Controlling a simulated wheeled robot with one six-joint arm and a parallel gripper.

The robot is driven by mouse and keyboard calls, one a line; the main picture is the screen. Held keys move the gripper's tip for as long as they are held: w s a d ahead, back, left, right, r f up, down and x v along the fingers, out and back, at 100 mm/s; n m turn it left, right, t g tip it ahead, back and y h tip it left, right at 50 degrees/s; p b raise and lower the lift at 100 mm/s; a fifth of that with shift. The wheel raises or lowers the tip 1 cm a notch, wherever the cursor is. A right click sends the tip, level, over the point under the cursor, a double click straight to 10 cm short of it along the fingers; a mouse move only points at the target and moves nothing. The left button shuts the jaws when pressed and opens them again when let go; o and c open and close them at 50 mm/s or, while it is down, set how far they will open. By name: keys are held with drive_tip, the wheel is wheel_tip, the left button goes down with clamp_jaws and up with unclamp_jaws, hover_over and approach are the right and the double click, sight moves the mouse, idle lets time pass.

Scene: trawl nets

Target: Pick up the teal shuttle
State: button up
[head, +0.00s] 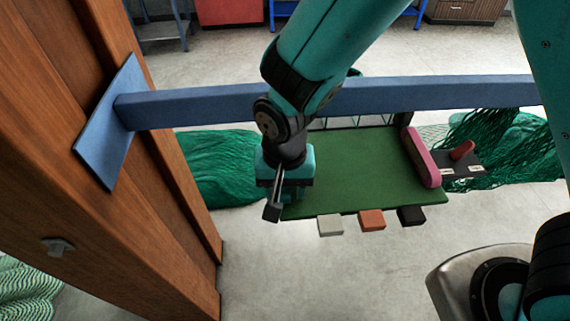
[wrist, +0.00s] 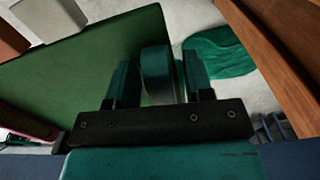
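The teal shuttle (wrist: 156,74) shows in the wrist view as a rounded teal bar standing between my two fingers. My gripper (wrist: 160,82) is open around it, with a visible gap at the right finger and little or no gap at the left one. In the head view my gripper (head: 285,185) is low over the left end of the green board (head: 350,180). There my gripper and arm hide most or all of the teal shuttle, so I cannot make it out. The shuttle's lower part is also hidden in the wrist view.
A pink shuttle (head: 422,157) lies at the board's right end, beside a dark plate with a red peg (head: 462,150). White (head: 330,225), orange (head: 371,220) and black (head: 411,215) blocks line the front edge. A blue beam (head: 430,93) crosses behind; a wooden post (head: 125,150) stands left.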

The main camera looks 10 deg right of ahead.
clamp_jaws()
